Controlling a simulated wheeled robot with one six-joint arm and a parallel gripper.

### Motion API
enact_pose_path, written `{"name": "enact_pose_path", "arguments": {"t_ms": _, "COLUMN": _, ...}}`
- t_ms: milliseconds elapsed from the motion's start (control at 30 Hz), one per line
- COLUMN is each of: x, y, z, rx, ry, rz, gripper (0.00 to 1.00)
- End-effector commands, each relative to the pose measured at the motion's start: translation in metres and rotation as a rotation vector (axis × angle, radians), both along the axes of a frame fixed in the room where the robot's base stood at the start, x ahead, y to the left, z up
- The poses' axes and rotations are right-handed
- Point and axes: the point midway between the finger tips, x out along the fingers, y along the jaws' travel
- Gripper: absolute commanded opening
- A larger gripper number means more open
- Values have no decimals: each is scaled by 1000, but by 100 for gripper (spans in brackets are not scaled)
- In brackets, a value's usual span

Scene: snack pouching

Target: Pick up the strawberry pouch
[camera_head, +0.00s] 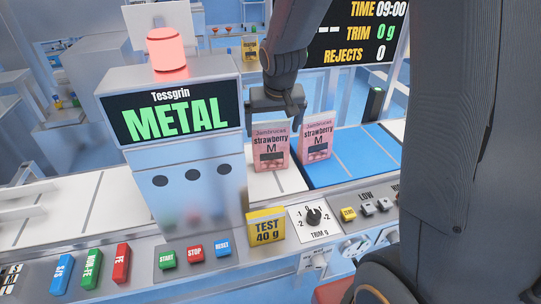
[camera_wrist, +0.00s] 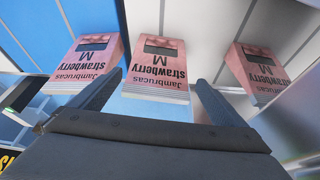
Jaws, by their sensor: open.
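A pink strawberry pouch (camera_head: 270,147), marked M with a dark panel, stands upright on the white belt just right of the metal detector. A second, matching strawberry pouch (camera_head: 316,138) stands at its right on the blue belt. My gripper (camera_head: 277,110) is above and behind the left pouch, open and empty. In the wrist view the picture is upside down and my open gripper (camera_wrist: 154,92) has one strawberry pouch (camera_wrist: 157,70) ahead, lined up between its fingers. Another pouch (camera_wrist: 88,62) is left of it and a third (camera_wrist: 260,72) is right. I cannot tell whether the fingers touch the middle pouch.
The metal detector (camera_head: 180,150) reads METAL, with a red lamp (camera_head: 167,50) lit on top. A yellow TEST 40 g block (camera_head: 266,226) stands on the front ledge beside the TRIM dial (camera_head: 313,217). Coloured buttons line the panel. The blue belt (camera_head: 355,165) is clear right of the pouches.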

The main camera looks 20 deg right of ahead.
Motion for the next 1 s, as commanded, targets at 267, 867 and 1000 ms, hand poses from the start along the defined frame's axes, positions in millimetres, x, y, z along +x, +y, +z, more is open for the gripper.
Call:
{"name": "enact_pose_path", "arguments": {"t_ms": 267, "x": 15, "y": -1, "z": -30, "rx": 1, "ry": -2, "rz": -2, "gripper": 100}}
{"name": "enact_pose_path", "arguments": {"t_ms": 867, "x": 34, "y": -5, "z": -86, "rx": 0, "ry": -1, "rz": 0, "gripper": 100}}
{"name": "enact_pose_path", "arguments": {"t_ms": 1000, "x": 42, "y": -6, "z": -104, "rx": 1, "ry": -4, "rz": -1, "gripper": 100}}
